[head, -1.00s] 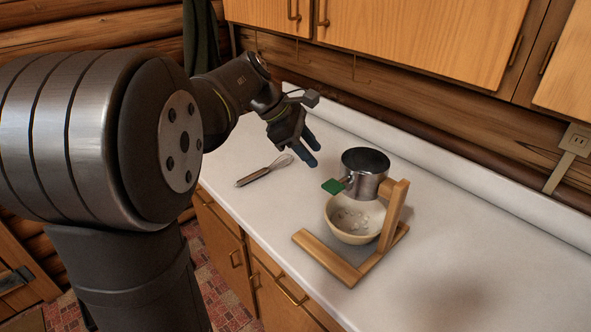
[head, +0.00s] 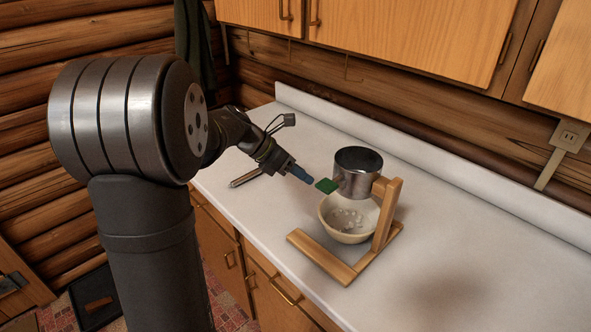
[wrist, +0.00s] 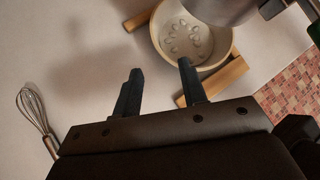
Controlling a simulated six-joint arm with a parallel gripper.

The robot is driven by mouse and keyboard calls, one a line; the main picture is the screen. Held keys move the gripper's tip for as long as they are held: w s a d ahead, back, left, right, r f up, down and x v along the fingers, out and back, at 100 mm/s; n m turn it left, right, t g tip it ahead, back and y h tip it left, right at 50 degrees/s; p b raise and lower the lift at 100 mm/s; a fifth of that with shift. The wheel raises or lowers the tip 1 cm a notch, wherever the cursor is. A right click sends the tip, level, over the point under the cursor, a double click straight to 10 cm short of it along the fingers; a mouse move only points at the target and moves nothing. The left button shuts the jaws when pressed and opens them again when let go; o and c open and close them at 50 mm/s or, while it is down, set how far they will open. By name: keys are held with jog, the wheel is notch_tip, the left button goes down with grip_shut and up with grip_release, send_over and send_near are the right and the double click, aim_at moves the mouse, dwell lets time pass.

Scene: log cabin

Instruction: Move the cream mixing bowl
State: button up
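The cream mixing bowl (head: 349,236) stands upright on the white counter, partly under a metal pot (head: 357,172) with a green tab (head: 327,186). Several whitish lumps lie in it. The bowl also shows at the top of the wrist view (wrist: 217,49). My gripper (head: 308,179) is in the air to the left of the pot, its tips close to the green tab. In the wrist view my gripper (wrist: 158,76) has its fingers apart with nothing between them. One fingertip overlaps the bowl's near rim in the picture; I cannot tell contact.
A wooden stand (head: 390,212) rises beside the bowl, with its base bars (head: 320,257) around the bowl's near side. The pot sits at its top. A whisk (wrist: 35,108) lies left on the counter. The counter's right part is clear.

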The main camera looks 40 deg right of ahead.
aim_at(348, 206)
jog(key=x, duration=1.6)
jog(key=shift+s+a, duration=0.1)
grip_shut()
dwell(0.8)
